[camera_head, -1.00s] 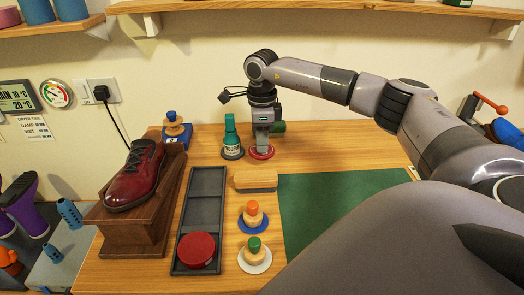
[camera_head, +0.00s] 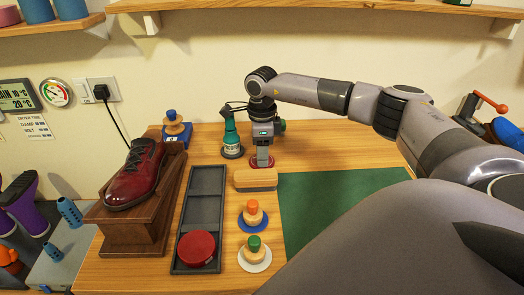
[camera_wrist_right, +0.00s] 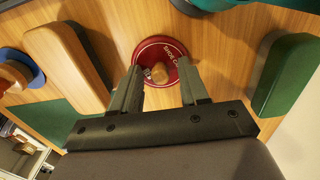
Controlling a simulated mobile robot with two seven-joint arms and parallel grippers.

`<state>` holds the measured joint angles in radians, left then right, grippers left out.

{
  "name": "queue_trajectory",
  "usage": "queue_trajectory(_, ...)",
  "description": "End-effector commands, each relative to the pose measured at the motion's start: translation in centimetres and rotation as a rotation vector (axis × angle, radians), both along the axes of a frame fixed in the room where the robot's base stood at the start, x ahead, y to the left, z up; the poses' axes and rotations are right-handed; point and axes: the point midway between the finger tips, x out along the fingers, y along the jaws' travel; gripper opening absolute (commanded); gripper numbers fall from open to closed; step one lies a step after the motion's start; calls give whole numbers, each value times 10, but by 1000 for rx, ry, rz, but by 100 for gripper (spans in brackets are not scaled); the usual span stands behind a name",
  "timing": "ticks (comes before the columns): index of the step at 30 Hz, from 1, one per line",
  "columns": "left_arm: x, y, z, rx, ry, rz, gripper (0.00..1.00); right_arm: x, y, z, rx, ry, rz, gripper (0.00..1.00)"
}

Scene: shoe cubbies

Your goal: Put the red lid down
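The red lid (camera_head: 254,164) is a round disc on the table between the teal bottle and the wooden brush. In the right wrist view the lid (camera_wrist_right: 160,49) shows pale lettering and a wooden knob at its centre. My right gripper (camera_head: 263,158) points straight down over the lid. In the right wrist view my right gripper (camera_wrist_right: 161,80) has its fingers apart, one on each side of the knob, with a visible gap to it. The exact contact at the fingertips is hard to see. My left gripper is not in view.
The wooden brush (camera_head: 255,179) lies just in front of the lid; the teal bottle (camera_head: 231,137) stands left of it. A dark tray (camera_head: 206,212) holds a round red tin (camera_head: 197,247). The green mat (camera_head: 340,205) is bare. A shoe (camera_head: 135,172) stands at left.

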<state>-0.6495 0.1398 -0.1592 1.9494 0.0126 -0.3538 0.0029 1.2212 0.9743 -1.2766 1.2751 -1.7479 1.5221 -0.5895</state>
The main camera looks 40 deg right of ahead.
Motion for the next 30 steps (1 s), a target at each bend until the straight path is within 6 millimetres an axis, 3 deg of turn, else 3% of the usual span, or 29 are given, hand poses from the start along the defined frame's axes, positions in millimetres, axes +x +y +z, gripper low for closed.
queue_trajectory(5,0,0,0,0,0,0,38,1,0,11,0,-4,0,44)
queue_trajectory(15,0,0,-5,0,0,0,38,2,0,80,0,-6,1,44)
queue_trajectory(21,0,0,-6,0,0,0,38,2,-1,112,0,-3,0,44)
queue_trajectory(30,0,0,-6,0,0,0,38,1,-1,123,0,0,1,44)
